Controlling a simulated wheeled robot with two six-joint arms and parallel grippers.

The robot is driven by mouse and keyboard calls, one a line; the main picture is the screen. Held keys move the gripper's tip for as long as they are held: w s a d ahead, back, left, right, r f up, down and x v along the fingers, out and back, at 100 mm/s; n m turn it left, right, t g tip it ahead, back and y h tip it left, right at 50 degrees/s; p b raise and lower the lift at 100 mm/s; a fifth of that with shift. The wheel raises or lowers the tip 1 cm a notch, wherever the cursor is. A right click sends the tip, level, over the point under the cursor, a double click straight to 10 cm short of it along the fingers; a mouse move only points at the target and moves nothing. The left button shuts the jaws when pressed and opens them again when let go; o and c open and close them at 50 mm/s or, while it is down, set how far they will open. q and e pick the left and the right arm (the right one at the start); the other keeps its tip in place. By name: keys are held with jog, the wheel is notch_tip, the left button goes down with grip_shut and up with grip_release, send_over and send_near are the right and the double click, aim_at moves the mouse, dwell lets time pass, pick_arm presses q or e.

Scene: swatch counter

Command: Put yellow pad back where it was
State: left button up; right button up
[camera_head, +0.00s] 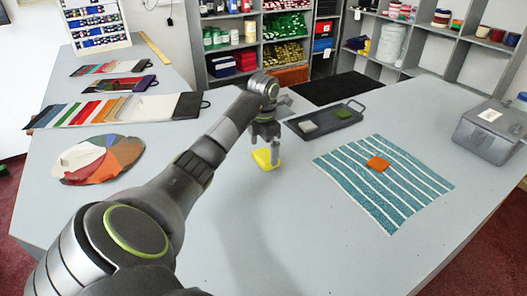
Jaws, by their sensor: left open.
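The yellow pad (263,160) lies on the grey counter (290,220) near the middle of the head view. My left gripper (270,152) is right above the pad's right part, pointing down, with its jaws open. One finger overlaps the pad in the picture, and I cannot tell whether it touches the pad. My right gripper does not show. A dark tray (345,121) stands to the right, behind the gripper, with a pale pad (309,126) and a green pad (342,114) in it. An orange pad (378,163) lies on a teal and white striped cloth (400,205).
A lidded grey box (488,132) stands at the right edge of the counter. Fabric swatch sets (115,108) and a round colour fan (98,160) lie on the left. The counter in front of the pad is clear. Shelves (262,45) stand behind.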

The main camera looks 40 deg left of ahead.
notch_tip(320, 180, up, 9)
jog(key=p, duration=0.8)
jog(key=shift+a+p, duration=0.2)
jog(key=shift+p, duration=0.2)
